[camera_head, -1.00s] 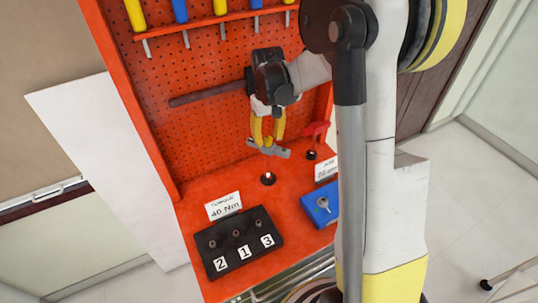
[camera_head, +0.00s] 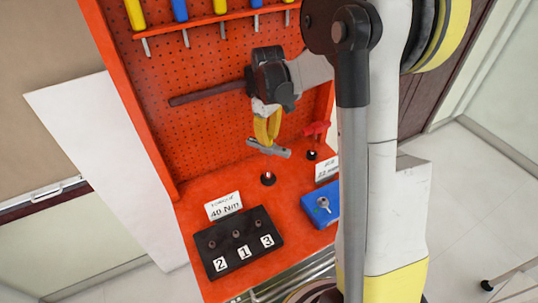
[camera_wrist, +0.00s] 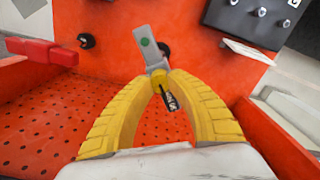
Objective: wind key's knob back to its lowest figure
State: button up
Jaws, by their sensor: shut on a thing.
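My gripper (camera_head: 267,141) has yellow fingers and hangs in front of the pegboard, above the bench. Its fingertips (camera_wrist: 160,75) are shut on a grey tool (camera_wrist: 150,45), which I take to be the key. The tool has a flat grey bar with a green dot and a small dark part with white marks between the fingers. In the head view the grey bar (camera_head: 270,150) lies tilted just below the fingertips. The marks are too small to read, and I cannot make out a separate knob; the fingers hide part of the tool.
A black block (camera_head: 225,262) with several studs and plates 2, 1, 3 sits on the red bench. A card (camera_head: 223,206) reads 40 Nm. A blue box (camera_head: 312,207) stands right, with a red piece (camera_head: 316,129) behind. A dark round fitting (camera_head: 268,179) is below my gripper.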

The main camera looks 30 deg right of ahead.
jog(key=n, duration=0.6)
jog(key=o, duration=0.8)
jog(key=m, duration=0.4)
jog(key=shift+m+b, duration=0.4)
jog(key=m, duration=0.6)
jog(key=c, duration=0.7)
jog(key=shift+c, duration=0.2)
